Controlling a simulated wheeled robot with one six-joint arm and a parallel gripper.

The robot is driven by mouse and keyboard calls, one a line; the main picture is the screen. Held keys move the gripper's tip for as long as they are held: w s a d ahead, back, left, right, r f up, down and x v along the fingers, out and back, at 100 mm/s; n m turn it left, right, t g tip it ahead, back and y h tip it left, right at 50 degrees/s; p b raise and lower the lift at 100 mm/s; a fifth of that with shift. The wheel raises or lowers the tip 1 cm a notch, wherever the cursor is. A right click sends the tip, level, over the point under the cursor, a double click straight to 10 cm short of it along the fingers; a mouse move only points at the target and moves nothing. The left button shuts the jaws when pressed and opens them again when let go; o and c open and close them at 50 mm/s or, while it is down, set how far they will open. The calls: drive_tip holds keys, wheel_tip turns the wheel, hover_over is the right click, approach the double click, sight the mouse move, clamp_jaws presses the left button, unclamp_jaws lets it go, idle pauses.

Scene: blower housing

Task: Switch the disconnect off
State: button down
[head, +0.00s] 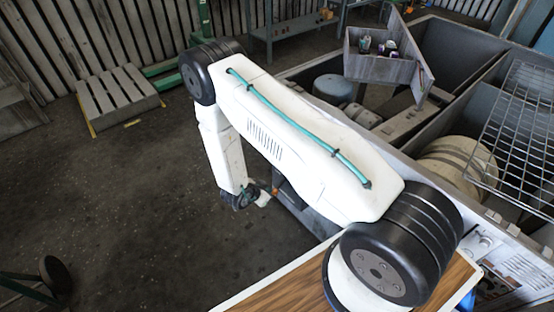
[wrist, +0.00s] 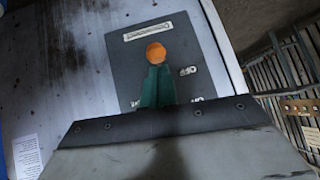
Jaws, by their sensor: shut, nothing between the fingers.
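The disconnect is a dark grey panel (wrist: 205,55) on a pale housing wall, seen in the wrist view. It has a pale label strip at its top, small pale markings lower down and a round orange part (wrist: 155,51). My gripper (wrist: 155,70) shows as green fingers shut together, with their tips at the lower edge of the orange part. I cannot tell whether they touch it. The fingers hide the middle of the panel below the orange part. In the head view my gripper (head: 262,197) is small, low beside the housing's side, next to a small orange spot (head: 275,190).
The large grey housing (head: 310,215) is open on top, with a beige drum (head: 455,165) and a wire grille (head: 520,120). A wooden board (head: 280,295) lies in front. A pallet (head: 115,98) stands at the back left.

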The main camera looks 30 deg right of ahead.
drive_tip(key=shift+d+f+h, duration=0.2)
drive_tip(key=shift+f+h, duration=0.1)
drive_tip(key=shift+f, duration=0.6)
drive_tip(key=shift+d+f+h, duration=0.2)
drive_tip(key=shift+f+h, duration=0.1)
drive_tip(key=shift+f, duration=0.55)
drive_tip(key=shift+d+f, duration=0.1)
drive_tip(key=shift+f, duration=0.05)
drive_tip(key=f+v, duration=0.1)
drive_tip(key=v, duration=1.3)
drive_tip(key=shift+s+a, duration=0.2)
drive_tip(key=shift+a, duration=0.25)
drive_tip(key=shift+r, duration=0.15)
